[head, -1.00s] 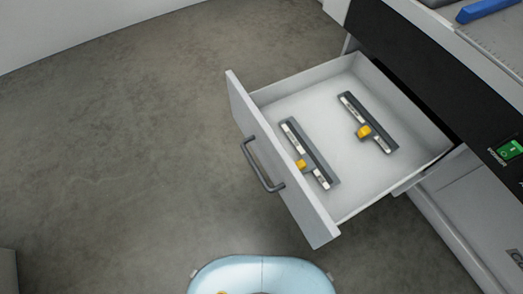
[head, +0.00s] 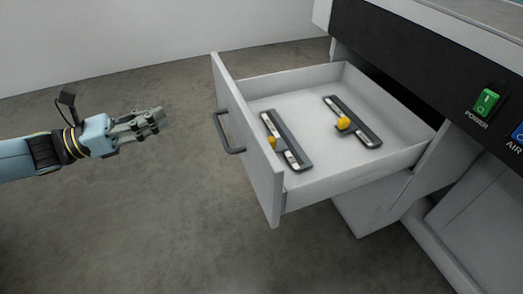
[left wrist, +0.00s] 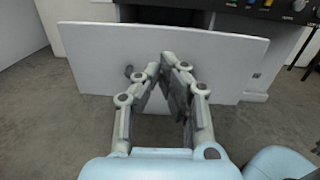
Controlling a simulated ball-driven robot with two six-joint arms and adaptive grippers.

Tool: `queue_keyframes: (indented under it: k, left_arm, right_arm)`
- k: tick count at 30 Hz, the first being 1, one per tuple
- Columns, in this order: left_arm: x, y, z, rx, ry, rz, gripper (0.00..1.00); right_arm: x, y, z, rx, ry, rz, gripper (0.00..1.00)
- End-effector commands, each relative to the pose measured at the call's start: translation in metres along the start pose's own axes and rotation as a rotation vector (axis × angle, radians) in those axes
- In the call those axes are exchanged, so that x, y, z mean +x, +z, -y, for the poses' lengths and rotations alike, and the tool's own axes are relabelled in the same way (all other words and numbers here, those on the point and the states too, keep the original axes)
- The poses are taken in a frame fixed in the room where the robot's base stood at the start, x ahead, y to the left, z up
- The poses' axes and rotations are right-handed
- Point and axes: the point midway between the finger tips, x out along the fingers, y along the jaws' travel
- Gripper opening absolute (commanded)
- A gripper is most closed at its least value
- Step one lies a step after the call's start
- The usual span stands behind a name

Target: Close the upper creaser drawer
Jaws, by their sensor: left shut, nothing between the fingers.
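The upper creaser drawer (head: 345,180) is pulled far out from the cabinet in the head view. Its front panel (head: 248,150) faces left and carries a dark bar handle (head: 226,132). Two dark bar tools with yellow knobs lie inside on the drawer floor. My left gripper (head: 158,117) is shut and empty, to the left of the handle and apart from it. In the left wrist view the white drawer front (left wrist: 85,55) spans the picture beyond my left fingers (left wrist: 163,62), which partly hide the handle (left wrist: 137,76). My right gripper is not in view.
The creaser cabinet stands at the right, with a black panel bearing a green power switch (head: 487,102) and a blue air switch (head: 517,134). Bare concrete floor (head: 150,220) lies left of and in front of the drawer. A pale wall (head: 130,40) runs behind.

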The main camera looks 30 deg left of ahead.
Motion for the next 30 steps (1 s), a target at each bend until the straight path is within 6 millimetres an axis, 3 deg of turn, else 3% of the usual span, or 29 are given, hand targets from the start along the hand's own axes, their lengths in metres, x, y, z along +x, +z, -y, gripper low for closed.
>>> queue_keyframes:
  k: [1,3,11,24,30]
  left_arm:
    - [-0.002,-0.012,-0.003,0.014,-0.022,-0.019,0.00]
    - [-0.004,-0.015,-0.006,0.027,-0.038,-0.035,0.00]
    - [0.001,-0.021,-0.009,0.031,-0.042,-0.050,0.00]
    - [0.088,-0.028,-0.006,0.030,-0.040,-0.048,0.00]
    - [0.119,-0.028,-0.005,0.029,-0.038,-0.049,0.00]
  right_arm:
    - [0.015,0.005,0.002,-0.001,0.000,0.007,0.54]
    - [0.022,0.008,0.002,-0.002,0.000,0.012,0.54]
    - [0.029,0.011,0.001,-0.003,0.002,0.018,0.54]
    - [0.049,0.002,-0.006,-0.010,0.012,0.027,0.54]
    - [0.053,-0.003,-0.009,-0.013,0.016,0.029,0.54]
